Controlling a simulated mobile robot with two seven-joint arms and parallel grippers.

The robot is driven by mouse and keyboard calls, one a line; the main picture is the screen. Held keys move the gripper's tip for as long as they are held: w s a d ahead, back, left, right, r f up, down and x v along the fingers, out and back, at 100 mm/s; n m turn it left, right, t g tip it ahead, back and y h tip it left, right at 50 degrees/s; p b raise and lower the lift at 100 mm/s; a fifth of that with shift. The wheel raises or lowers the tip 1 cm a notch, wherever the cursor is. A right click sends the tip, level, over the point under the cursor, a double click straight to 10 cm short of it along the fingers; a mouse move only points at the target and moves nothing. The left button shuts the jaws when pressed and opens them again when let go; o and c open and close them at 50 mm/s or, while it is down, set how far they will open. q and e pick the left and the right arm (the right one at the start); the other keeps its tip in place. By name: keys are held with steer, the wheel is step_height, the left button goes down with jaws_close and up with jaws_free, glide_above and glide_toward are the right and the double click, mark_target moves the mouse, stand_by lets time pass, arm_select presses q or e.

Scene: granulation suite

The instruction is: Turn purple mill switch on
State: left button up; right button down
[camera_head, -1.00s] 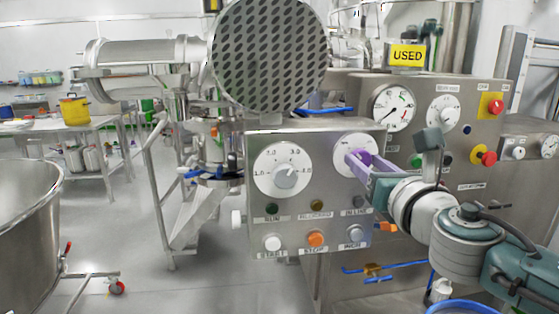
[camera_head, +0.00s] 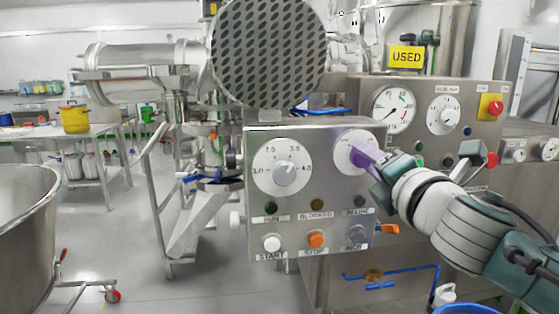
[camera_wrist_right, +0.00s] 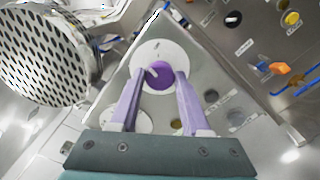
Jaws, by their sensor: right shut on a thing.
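The purple mill switch (camera_wrist_right: 160,80) is a round knob with a pale pointer, on a white dial (camera_wrist_right: 165,52) on the steel control box (camera_head: 300,205). In the head view the dial (camera_head: 345,143) is at the box's upper right, and the fingers mostly hide the knob. My right gripper (camera_head: 360,153) reaches in from the right. In the wrist view its lavender fingers (camera_wrist_right: 160,72) stand on both sides of the knob, shut on it. The pointer slants toward the upper left in that view. My left gripper is not in view.
A larger white dial (camera_head: 283,172) sits left of the switch, above lamps and the white, orange and grey buttons (camera_head: 316,240). A perforated round guard (camera_head: 268,55) hangs directly above the box. Behind the right arm stands another panel with gauges and a red button (camera_head: 495,107).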

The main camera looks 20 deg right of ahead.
steer(key=shift+m+b, duration=0.35)
steer(key=shift+m, duration=2.95)
steer(key=shift+c, duration=1.8)
jaws_free()
steer(key=shift+s, duration=0.15)
steer(key=b+v, duration=0.1)
steer(key=v, duration=0.8)
steer(key=shift+s, duration=0.35)
steer(key=shift+f, duration=0.1)
